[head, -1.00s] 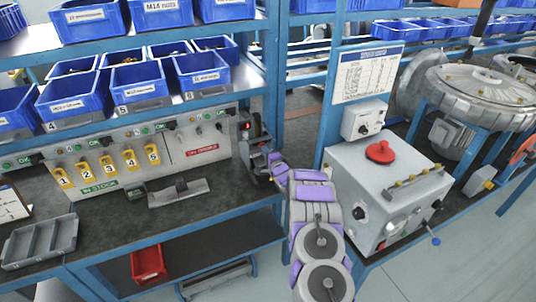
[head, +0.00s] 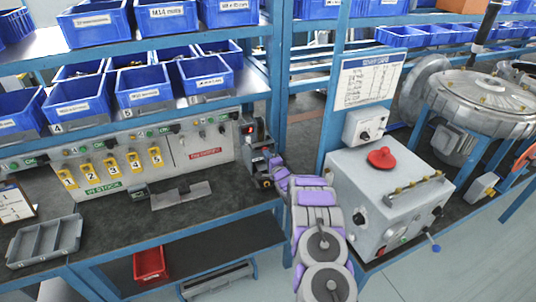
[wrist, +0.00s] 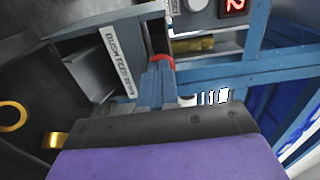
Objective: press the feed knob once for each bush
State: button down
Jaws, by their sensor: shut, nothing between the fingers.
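The bush feed unit (head: 250,143) stands at the right end of the bench, with a small red display. In the wrist view a label (wrist: 117,62) starts "BUSH FEED", and the display (wrist: 232,7) shows a 2. The red feed knob (wrist: 162,60) lies right at the tips of my gripper (wrist: 158,78), partly hidden by them. I cannot tell whether they touch. The blue-grey fingers are shut, with nothing between them. A brass-coloured piece (wrist: 194,45) lies beyond the knob, perhaps a bush. In the head view my gripper (head: 264,174) is at the front of the feed unit.
Yellow numbered tags (head: 110,167) hang along the bench panel. A grey divided tray (head: 43,241) and a flat grey plate (head: 181,194) lie on the bench. A control box (head: 372,200) with a red knob stands right of my arm. Blue bins (head: 145,86) fill shelves above.

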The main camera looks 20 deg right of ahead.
jog(key=s+p, duration=0.2)
jog(key=s, duration=1)
jog(key=shift+s+d, duration=0.15)
jog(key=shift+d, duration=0.05)
jog(key=shift+d+f, duration=0.1)
jog(key=shift+d, duration=0.05)
jog(key=shift+d, duration=0.25)
jog(key=shift+a, duration=0.25)
jog(key=shift+d, duration=0.15)
dwell(0.5)
